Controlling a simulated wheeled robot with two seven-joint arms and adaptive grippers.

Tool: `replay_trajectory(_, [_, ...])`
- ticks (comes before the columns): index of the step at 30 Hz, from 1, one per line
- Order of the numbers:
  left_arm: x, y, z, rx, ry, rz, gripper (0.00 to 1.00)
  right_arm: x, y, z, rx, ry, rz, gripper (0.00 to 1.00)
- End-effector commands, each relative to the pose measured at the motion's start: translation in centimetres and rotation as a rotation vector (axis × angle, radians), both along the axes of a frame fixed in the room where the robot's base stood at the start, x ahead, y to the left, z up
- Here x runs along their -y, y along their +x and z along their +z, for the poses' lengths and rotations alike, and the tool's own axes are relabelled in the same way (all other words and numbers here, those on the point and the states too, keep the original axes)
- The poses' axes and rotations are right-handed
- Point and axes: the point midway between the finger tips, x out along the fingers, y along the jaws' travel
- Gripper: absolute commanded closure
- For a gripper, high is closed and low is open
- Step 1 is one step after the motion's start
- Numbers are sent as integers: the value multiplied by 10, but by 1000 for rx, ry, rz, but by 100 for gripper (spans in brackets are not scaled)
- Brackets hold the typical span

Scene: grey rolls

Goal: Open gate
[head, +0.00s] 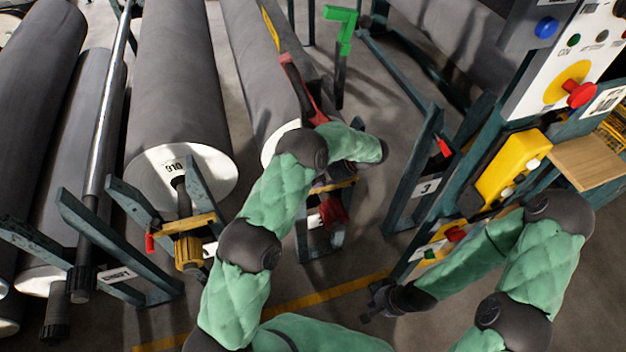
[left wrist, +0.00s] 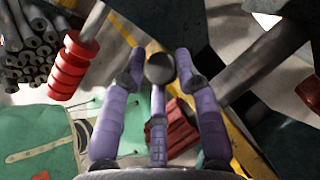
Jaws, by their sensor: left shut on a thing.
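My left arm reaches over the middle roll stand (head: 315,238). A yellow crossbar (head: 345,184) and a red part (head: 334,210) show there, partly behind the arm; I cannot tell for sure which part is the gate. In the left wrist view, my left gripper (left wrist: 160,62) has its purple fingers around a dark round knob (left wrist: 160,70) and is shut on it. A red block (left wrist: 180,130) lies behind the fingers. In the head view this gripper is mostly hidden by its arm. My right gripper (head: 382,300) is low at centre right, apart from the stands; its fingers are too dark to read.
Large grey rolls (head: 175,70) fill the left and top. Another stand with a yellow bar (head: 190,224) is at left. A control panel (head: 560,60) with a red button and a yellow box (head: 510,165) stand at right. Open floor with a yellow line (head: 330,292) lies in front.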

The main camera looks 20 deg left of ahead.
Motion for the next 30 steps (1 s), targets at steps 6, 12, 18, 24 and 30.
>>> replay_trajectory(6, [6, 11, 21, -55, 106, 2, 100, 0, 0, 5, 0, 0, 0, 100])
replay_trajectory(12, [9, 12, 29, -80, 142, 6, 100, 0, 0, 5, 0, 0, 0, 100])
replay_trajectory(18, [9, 13, 30, -79, 142, 7, 100, 0, 0, 5, 0, 0, 0, 100])
replay_trajectory(24, [9, 13, 29, -79, 142, 6, 47, 0, 0, 5, 0, 0, 0, 100])
replay_trajectory(30, [10, 11, 27, -84, 140, 3, 47, 0, 0, 5, 0, 0, 0, 100])
